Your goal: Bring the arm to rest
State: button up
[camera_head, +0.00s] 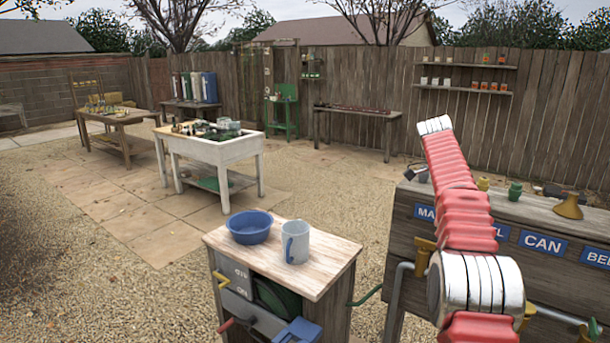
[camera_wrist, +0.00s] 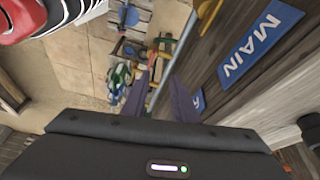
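My arm, red ribbed sections with pale metal rings, rises from the lower right of the head view, in front of the wooden panel with blue signs. The far part of the arm bends out of clear sight behind the upper link. In the wrist view my gripper (camera_wrist: 160,80) shows two purple fingers standing apart with a gap between them. Nothing is seen held in the gap. The fingers are close beside the dark wooden side of the signed panel (camera_wrist: 230,75). Paving and cluttered small things lie beyond them.
A small wooden cabinet (camera_head: 330,262) carries a blue bowl (camera_head: 250,228) and a pale mug (camera_head: 296,243). The signed bench (camera_head: 400,235) stands close on the right with a brass funnel (camera_head: 569,207) on top. A white potting table (camera_head: 225,152) stands farther off. Gravel between is clear.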

notch_tip(320, 180, down, 7)
jog(key=w+a+n, duration=0.1)
jog(key=w+n, duration=0.1)
jog(key=n, duration=0.5)
jog(key=s+a+n+t+y, duration=0.1)
jog(key=s+a+n+t, duration=0.1)
jog(key=s+a+n, duration=0.3)
jog(key=s+a+n+t+y, duration=0.1)
jog(key=s+a+n+t, duration=0.2)
jog(key=s+a, duration=0.6)
jog(key=s+a+n+t+y, duration=0.1)
jog(key=s+a+n, duration=0.7)
jog(key=s, duration=1.5)
jog(key=shift+s+a+t+y, duration=0.35)
jog(key=shift+a+t+y, duration=0.05)
jog(key=shift+a+t, duration=0.55)
